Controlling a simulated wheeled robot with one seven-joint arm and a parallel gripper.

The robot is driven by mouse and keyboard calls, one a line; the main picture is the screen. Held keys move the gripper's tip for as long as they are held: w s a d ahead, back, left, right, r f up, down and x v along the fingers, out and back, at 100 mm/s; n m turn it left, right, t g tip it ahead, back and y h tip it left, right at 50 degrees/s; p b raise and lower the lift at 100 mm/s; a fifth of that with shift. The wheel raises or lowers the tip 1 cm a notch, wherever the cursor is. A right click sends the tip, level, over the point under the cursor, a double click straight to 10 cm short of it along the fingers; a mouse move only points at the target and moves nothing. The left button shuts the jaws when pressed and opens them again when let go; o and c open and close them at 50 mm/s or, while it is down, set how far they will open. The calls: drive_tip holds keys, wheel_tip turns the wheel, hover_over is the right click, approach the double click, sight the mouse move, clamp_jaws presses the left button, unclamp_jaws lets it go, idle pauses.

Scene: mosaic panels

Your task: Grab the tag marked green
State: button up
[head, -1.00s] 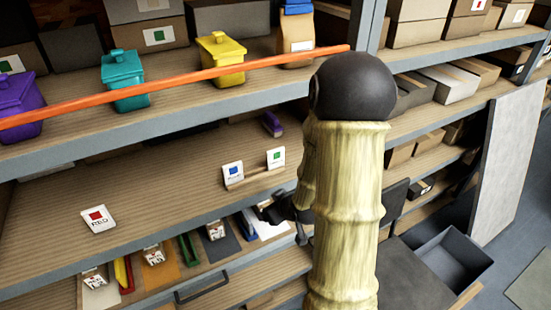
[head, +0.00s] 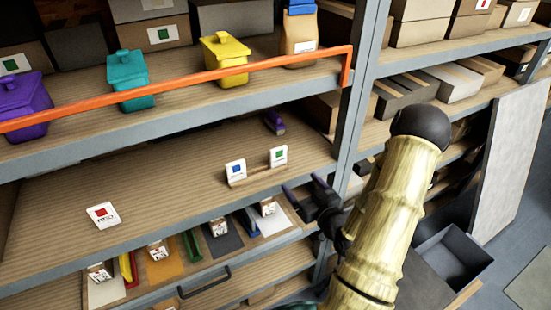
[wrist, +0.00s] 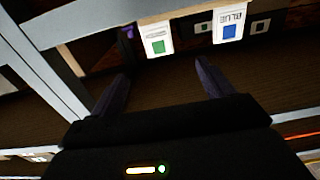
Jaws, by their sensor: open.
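The tag marked green (head: 278,157) is a white card with a green square. It stands in a small wooden holder (head: 238,181) on the middle shelf, right of a white tag with a blue square (head: 235,171). In the wrist view the green tag (wrist: 157,40) hangs upside down at the top, with the blue tag (wrist: 230,27) to its right. A white tag with a red square (head: 102,215) lies farther left on the shelf. My gripper (head: 304,193) is open and empty, in front of and to the right of the green tag, apart from it. Its fingers (wrist: 163,88) show spread in the wrist view.
A grey shelf upright (head: 357,125) stands right of the tags, close to my gripper. An orange rail (head: 240,72) runs along the upper shelf's front. A purple object (head: 273,122) lies behind the tags. The middle shelf's centre is clear.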

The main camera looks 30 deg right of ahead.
drive_tip(key=b, duration=0.5)
approach(279, 157)
drive_tip(key=w, duration=0.6)
drive_tip(key=shift+w+r, duration=0.25)
drive_tip(key=shift+w, duration=0.05)
drive_tip(key=shift+w+f, duration=0.1)
drive_tip(key=shift+w, duration=0.2)
drive_tip(key=shift+w+a+f+p, duration=0.1)
drive_tip(key=shift+w+p, duration=0.55)
drive_tip(key=shift+w, duration=0.65)
drive_tip(key=shift+w+a+f+p, duration=0.1)
drive_tip(key=shift+w+p, duration=0.5)
drive_tip(key=shift+w, duration=0.75)
drive_tip(key=c, duration=1.1)
